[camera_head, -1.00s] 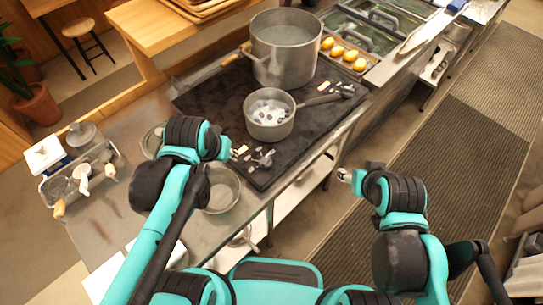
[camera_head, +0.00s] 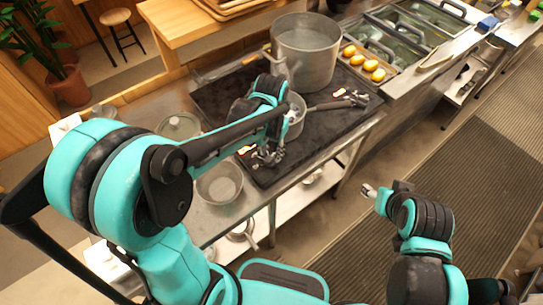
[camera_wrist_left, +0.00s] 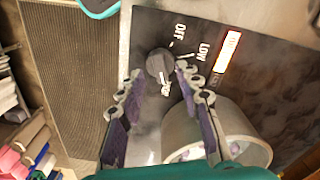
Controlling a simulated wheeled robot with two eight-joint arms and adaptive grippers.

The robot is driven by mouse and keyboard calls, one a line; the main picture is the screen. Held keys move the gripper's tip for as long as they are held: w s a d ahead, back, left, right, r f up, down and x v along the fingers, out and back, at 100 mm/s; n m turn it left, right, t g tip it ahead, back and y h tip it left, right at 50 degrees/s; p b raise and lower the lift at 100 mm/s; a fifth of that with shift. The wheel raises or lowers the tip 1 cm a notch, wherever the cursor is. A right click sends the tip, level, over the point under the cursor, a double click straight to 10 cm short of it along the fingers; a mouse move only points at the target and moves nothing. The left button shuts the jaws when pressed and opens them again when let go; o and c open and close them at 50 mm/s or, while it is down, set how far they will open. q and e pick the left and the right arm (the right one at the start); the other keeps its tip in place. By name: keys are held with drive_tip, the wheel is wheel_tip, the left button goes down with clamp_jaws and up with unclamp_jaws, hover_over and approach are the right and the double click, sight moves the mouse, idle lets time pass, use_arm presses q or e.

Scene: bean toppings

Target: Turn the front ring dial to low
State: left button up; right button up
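The front ring dial (camera_wrist_left: 160,65) is a dark round knob on the black stove top (camera_wrist_left: 195,18), with OFF and LOW printed beside it. In the left wrist view my left gripper (camera_wrist_left: 158,72) is open, with one fingertip on either side of the dial; contact cannot be told. In the head view my left gripper (camera_head: 267,157) is low over the stove's front edge and hides the dial. The small pot (camera_wrist_left: 230,130) sits behind the right finger; in the head view my arm partly hides it. My right gripper (camera_head: 370,191) is apart from the stove, over the floor.
A lit orange indicator (camera_wrist_left: 228,51) is beside the LOW label. A large pot (camera_head: 305,55) stands at the back of the stove. The small pot's handle (camera_head: 328,105) points right. A metal bowl (camera_head: 219,184) stands on the counter at left.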

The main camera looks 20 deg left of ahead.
use_arm(q)
wheel_tip(320, 180, down, 2)
clamp_jaws()
idle(0.3)
